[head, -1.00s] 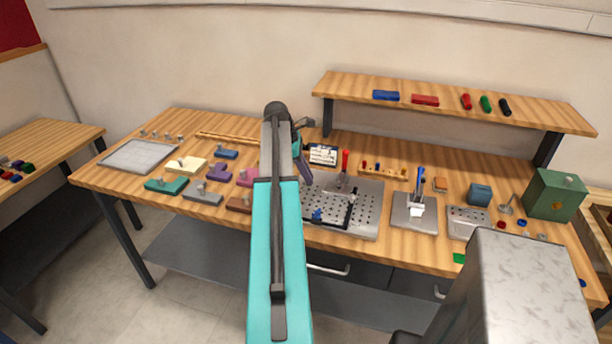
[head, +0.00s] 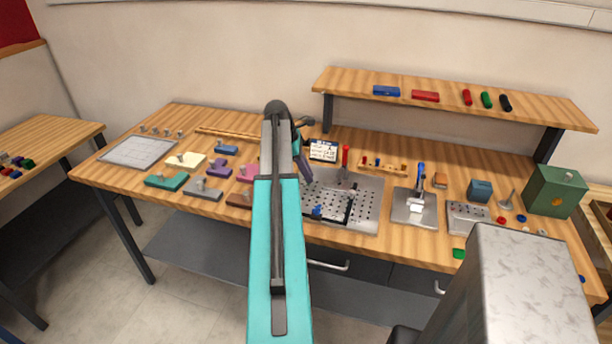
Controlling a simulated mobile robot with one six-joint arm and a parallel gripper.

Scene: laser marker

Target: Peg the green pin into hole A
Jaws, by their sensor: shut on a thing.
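My gripper (head: 306,173) is a small dark shape beyond my teal arm, pointing down near the left edge of a grey perforated plate (head: 368,205). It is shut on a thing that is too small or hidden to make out. I cannot tell the green pin apart anywhere in view. A small wooden rack (head: 383,166) with several coloured pins stands behind the plate. Hole A cannot be picked out; no hole letters are readable at this size.
A red-handled clamp (head: 345,157) and a dark bar (head: 350,207) stand on the plate. A blue-handled clamp (head: 421,172) is to the right. Coloured blocks (head: 168,181) lie to the left. A shelf (head: 450,104) overhangs the back right. A grey block (head: 525,285) fills the front right.

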